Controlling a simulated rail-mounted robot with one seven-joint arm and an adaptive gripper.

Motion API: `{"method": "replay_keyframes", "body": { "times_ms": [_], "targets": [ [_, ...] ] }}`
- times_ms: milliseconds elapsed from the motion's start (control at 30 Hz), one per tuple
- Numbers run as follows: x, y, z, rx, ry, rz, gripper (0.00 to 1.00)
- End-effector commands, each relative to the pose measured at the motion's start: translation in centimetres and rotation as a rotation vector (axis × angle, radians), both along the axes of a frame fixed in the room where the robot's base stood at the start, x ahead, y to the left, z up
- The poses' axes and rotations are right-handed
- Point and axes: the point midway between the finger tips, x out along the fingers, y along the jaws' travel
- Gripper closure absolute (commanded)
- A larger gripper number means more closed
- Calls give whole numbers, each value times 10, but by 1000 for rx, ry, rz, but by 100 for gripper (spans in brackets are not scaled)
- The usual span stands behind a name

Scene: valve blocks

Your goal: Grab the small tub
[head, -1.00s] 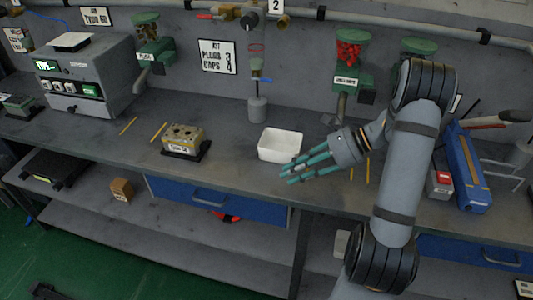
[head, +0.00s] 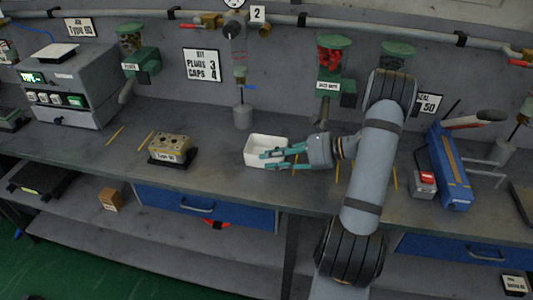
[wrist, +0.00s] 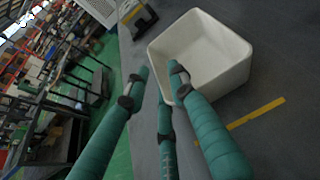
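The small tub (head: 254,159) is a white, open, empty box standing upright on the grey bench in the head view. In the wrist view the tub (wrist: 215,50) is ahead of the fingers at the upper right. My gripper (head: 268,159) has several teal fingers, spread open, at the tub's right side. In the wrist view a fingertip of my gripper (wrist: 160,80) overlaps the tub's near left rim. I cannot tell whether it touches. No finger is closed around the tub wall.
A valve block (head: 170,146) on a black base sits left of the tub. Hoppers hang behind on the wall. The bench between block and tub is clear.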

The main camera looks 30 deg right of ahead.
Motion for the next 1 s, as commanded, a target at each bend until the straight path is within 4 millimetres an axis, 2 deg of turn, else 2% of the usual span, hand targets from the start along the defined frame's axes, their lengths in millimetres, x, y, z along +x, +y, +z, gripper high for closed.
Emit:
{"method": "replay_keyframes", "body": {
  "times_ms": [33, 200, 533, 933, 1000],
  "targets": [
    [5, 9, -2, 1, 2, 6, 76],
    [20, 24, -11, 1, 1, 4, 76],
    [24, 28, -15, -2, 0, 2, 76],
    [24, 28, -15, -1, 0, 1, 100],
    [24, 28, -15, -1, 0, 1, 100]
  ]
}}
